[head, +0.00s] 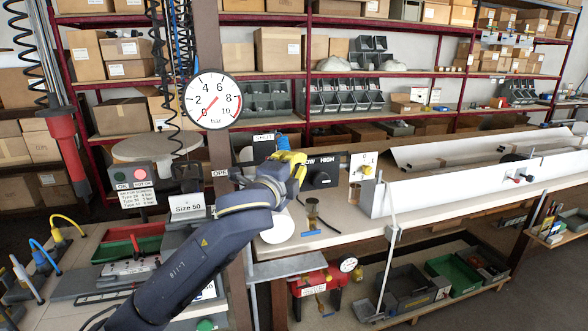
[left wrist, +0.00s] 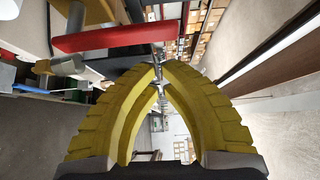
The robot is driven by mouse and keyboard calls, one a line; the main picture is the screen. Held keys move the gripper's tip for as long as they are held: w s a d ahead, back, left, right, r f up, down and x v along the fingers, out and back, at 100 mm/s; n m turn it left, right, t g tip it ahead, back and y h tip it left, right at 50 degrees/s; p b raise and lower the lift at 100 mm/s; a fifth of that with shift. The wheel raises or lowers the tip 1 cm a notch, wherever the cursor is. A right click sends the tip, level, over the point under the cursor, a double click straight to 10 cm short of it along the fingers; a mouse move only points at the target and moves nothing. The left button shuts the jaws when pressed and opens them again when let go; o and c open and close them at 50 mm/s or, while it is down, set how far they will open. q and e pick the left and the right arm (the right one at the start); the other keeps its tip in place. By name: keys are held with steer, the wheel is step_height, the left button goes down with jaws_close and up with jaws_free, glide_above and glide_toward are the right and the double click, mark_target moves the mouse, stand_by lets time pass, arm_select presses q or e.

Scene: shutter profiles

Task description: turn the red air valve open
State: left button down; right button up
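My left gripper (head: 298,166) has yellow fingers and is in front of the bench, right of the brown post, below and right of the round bar gauge (head: 212,100). In the left wrist view its fingertips (left wrist: 161,66) come together and look shut, with no held object to make out. A red bar-shaped handle (left wrist: 115,37), which looks like the air valve's lever, lies across that view just beyond the tips. Whether they touch it I cannot tell. In the head view this handle cannot be made out; the gripper and arm may hide it. My right gripper is not in view.
A partly covered sign (head: 220,173) reading "OPE" is on the post. A black LOW/HIGH box (head: 322,172) stands beside the gripper. A red unit (head: 318,283) with a small gauge sits below the bench. A long white profile (head: 480,180) runs off right.

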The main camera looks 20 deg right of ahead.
arm_select(q)
steer(key=shift+a, duration=1.75)
